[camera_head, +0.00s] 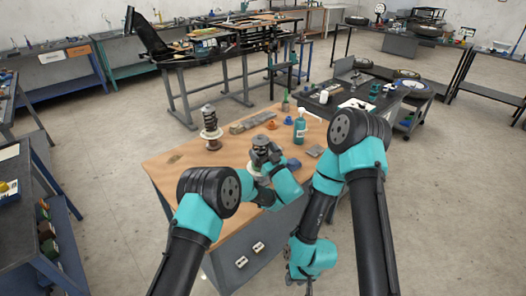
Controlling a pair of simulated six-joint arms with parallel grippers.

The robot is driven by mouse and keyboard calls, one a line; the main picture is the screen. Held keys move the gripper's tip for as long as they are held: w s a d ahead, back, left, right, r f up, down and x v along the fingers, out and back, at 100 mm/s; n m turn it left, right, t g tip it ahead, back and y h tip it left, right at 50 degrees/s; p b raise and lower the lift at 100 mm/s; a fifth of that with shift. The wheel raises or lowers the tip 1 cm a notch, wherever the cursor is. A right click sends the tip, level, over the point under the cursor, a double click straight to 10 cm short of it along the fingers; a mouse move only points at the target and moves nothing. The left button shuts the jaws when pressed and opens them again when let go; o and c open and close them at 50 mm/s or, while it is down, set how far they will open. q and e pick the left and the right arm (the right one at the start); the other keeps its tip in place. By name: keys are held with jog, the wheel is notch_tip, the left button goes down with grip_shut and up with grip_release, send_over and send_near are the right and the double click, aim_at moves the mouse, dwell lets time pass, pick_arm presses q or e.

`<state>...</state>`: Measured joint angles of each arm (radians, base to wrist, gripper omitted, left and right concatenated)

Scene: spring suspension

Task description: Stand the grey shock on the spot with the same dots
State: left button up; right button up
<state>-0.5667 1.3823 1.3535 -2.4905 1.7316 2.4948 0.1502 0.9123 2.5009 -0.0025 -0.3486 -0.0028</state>
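A dark grey coil-spring shock (210,122) stands upright on a pale round seat at the back left of the wooden table. A second grey shock (260,143) is at the table's middle, with a pale disc low on it. My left gripper (266,158) is at this second shock and partly hides it; whether its fingers are closed on it is unclear. My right gripper (298,274) hangs low in front of the table, away from both shocks; its finger opening is too small to tell. I cannot make out dots on any shock or spot.
The wooden table (168,187) also carries a teal pump bottle (300,127), a flat grey part (252,122), an orange piece (271,125), a blue piece (293,164) and a small grey plate (315,151). The table's left front is clear. A dark cart stands behind right.

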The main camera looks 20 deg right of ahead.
pick_arm(q)
jog(key=shift+o, duration=0.5)
jog(key=shift+r, duration=0.15)
jog(key=v, duration=1.2)
